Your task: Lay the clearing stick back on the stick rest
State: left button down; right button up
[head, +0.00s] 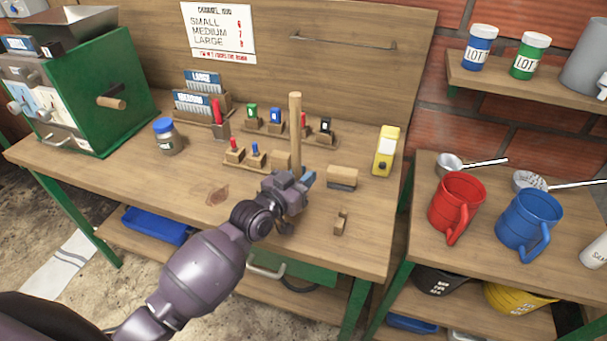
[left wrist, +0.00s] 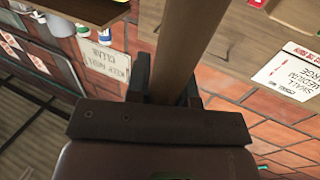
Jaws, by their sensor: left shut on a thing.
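The clearing stick is a plain wooden rod (head: 296,130) that stands upright above the bench in the head view. My left gripper (head: 302,183) is shut on its lower part. In the left wrist view the stick (left wrist: 187,45) rises from between the fingers of the gripper (left wrist: 168,92). Two small wooden blocks, one behind the gripper (head: 281,160) and one notched piece at the front right (head: 341,222), look like the stick rest's supports. Whether the stick's lower end touches anything is hidden by the gripper. My right gripper is not in view.
A jar (head: 168,136) and green machine (head: 95,85) are farther left. The bench's front left is mostly clear.

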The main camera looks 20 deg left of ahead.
pick_arm(q)
jog(key=c, duration=1)
grip_release()
jog(key=r+v, duration=0.1)
jog(key=v, duration=1.1)
jog(key=s+a+f+n+g+y, duration=0.1)
jog(key=s+a+f+y, duration=0.1)
jog(key=s+f, duration=0.3)
jog(key=s+a+f+n+g+y, duration=0.1)
jog(key=s+a+f+g+y, duration=0.1)
jog(key=s+f, duration=0.3)
jog(key=s+a+f+n+g+y, duration=0.1)
jog(key=s+a+f+g+y, duration=0.1)
jog(key=s+f, duration=0.3)
jog(key=shift+s+a+f+n+y, duration=0.2)
jog(key=shift+a+f+y, duration=0.1)
jog(key=shift+f, duration=0.35)
jog(key=shift+s+a+f+n+y, duration=0.15)
jog(key=shift+a+f+y, duration=0.15)
jog(key=shift+f, duration=0.4)
